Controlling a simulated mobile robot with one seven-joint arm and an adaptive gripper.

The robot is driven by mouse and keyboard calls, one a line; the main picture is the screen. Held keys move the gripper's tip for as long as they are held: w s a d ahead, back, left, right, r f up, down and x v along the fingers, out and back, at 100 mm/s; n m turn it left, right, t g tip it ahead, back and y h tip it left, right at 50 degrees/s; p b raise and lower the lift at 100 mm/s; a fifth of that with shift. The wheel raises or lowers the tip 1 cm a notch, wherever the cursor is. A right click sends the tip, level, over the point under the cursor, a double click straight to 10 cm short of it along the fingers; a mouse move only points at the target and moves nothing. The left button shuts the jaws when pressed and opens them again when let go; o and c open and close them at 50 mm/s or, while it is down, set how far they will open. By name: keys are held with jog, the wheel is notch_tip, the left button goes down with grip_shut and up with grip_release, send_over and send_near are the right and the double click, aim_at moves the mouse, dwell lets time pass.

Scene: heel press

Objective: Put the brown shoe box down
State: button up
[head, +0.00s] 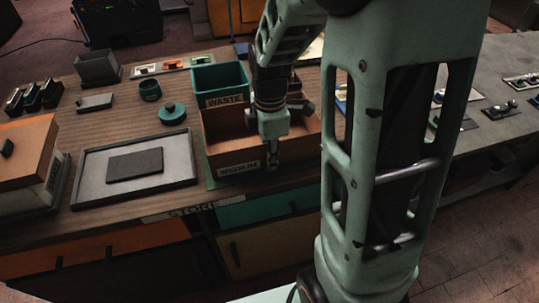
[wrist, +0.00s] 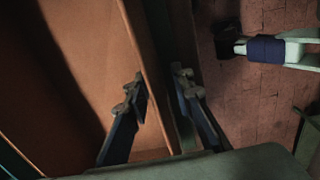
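The brown shoe box (head: 222,150) is an open-topped box with a label on its front wall, at the bench's front edge in the head view. It also shows in the wrist view (wrist: 95,45), where I look down into it. My gripper (head: 271,160) points down at the box's front wall. The box looks level. A green edge shows under its left side; whether the box rests on it or hangs just above is hard to tell.
A teal bin marked WASTE (head: 220,80) stands right behind the box. A grey tray (head: 90,190) with a dark slab lies to the left. A teal round lid (head: 172,113) and a small pot (head: 150,90) stand behind the tray. Drawers sit below the bench edge.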

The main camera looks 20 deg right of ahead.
notch_tip(320, 180, up, 12)
jog(key=shift+r+p, duration=0.2)
jog(key=shift+p, duration=0.25)
jog(key=shift+s, duration=0.1)
